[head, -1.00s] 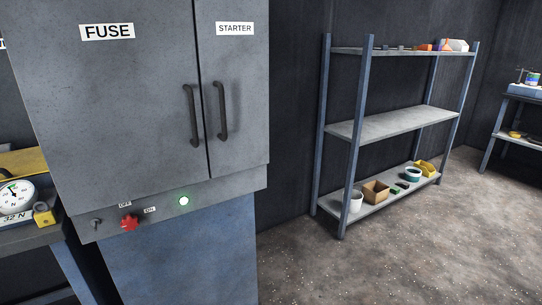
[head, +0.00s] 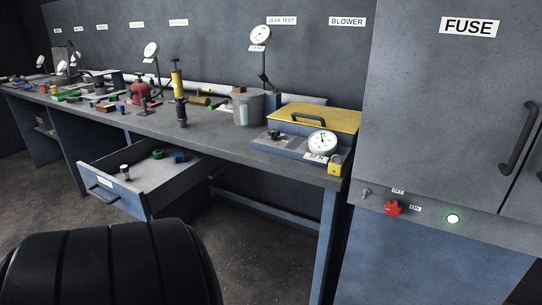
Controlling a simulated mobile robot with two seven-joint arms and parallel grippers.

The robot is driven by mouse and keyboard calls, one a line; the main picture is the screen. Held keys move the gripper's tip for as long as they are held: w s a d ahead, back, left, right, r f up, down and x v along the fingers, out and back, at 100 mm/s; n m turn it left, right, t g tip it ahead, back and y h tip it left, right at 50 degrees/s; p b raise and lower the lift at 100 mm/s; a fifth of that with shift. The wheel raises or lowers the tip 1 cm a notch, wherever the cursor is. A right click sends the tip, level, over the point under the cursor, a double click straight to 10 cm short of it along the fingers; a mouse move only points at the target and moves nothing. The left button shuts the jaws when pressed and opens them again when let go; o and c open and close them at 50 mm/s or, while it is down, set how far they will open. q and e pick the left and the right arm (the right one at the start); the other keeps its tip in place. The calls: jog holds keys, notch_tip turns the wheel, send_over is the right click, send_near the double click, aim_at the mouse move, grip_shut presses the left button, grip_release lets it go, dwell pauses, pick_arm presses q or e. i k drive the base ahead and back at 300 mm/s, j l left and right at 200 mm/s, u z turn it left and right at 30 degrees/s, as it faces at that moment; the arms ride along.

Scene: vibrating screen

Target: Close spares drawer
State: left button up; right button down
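The drawer (head: 128,205) stands pulled out under the workbench, left of centre in the head view. Inside lie a small white-and-dark cylinder (head: 125,171), a green piece (head: 158,154) and a blue piece (head: 180,157). Neither gripper is in view. A large black ribbed part of my own arm or body fills the lower left, in front of the drawer.
The workbench (head: 255,163) carries gauges, a red tool (head: 141,90), a grey pot (head: 249,104) and a yellow-lidded box (head: 315,117). The FUSE cabinet (head: 430,110) stands at the right. Bare floor (head: 255,255) lies below the bench.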

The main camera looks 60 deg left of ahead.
aim_at(154, 184)
jog(key=u, duration=0.95)
jog(key=k+u, duration=0.1)
jog(key=u, duration=0.35)
jog(key=j+u, duration=0.1)
jog(key=u, duration=0.85)
jog(key=j+u, duration=0.1)
jog(key=u, duration=0.35)
jog(key=k, duration=0.05)
